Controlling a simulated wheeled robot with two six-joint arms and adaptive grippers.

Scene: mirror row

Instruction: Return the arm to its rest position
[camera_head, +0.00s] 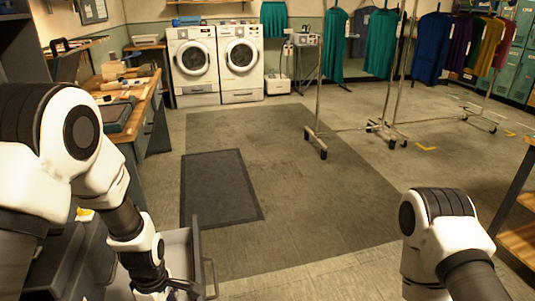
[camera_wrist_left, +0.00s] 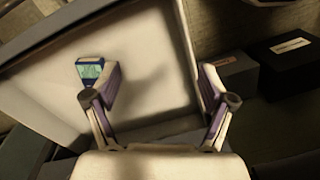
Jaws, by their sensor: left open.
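My left arm reaches down in the head view, and its gripper (camera_head: 172,290) is at the bottom edge by an open drawer (camera_head: 196,257). In the left wrist view the left gripper (camera_wrist_left: 160,78) is open, its two fingers well apart with nothing between them. Behind them is the pale inside of the drawer (camera_wrist_left: 150,50). My right arm shows at the lower right of the head view, bent downward. Its gripper is out of view.
A small blue device with a greenish display (camera_wrist_left: 90,70) lies beside the left finger. Dark boxes (camera_wrist_left: 292,62) are at the right. A wooden workbench (camera_head: 135,115) stands beyond my left arm. Open floor with a dark mat (camera_head: 218,188) lies ahead; clothes racks (camera_head: 318,100) stand farther back.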

